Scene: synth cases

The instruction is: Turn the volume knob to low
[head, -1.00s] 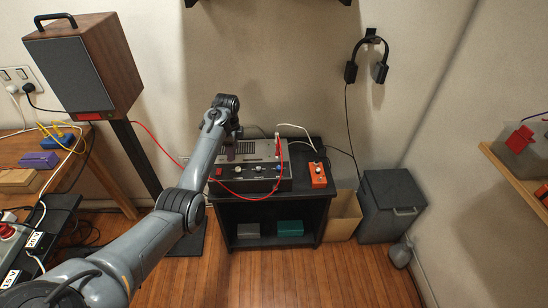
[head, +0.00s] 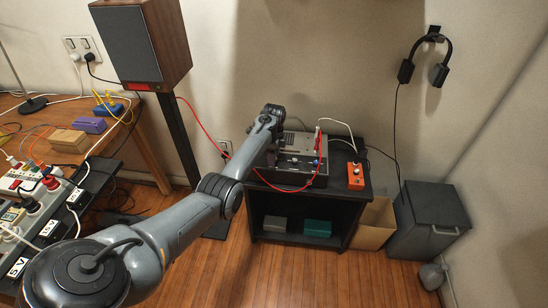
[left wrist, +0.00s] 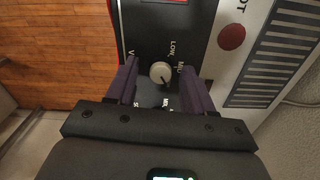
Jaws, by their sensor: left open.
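The grey and black audio unit (head: 304,170) sits on the black stand, with a row of small knobs on its front. In the left wrist view, the pale round volume knob (left wrist: 161,72) sits on the black panel, with "LOW" and "MID" printed around it. Its pointer direction is too small to tell. My left gripper (left wrist: 159,67) is open, with one purple finger on each side of the knob; whether they touch it I cannot tell. In the head view my left wrist (head: 271,118) covers the unit's left part and mostly hides the gripper. My right gripper is not in view.
A red cable (head: 206,128) loops past the unit's front. An orange box (head: 356,176) sits to its right on the black stand (head: 285,201). A speaker (head: 140,45) stands at the left. A wooden bin (head: 375,222) and a grey bin (head: 430,220) stand at the right.

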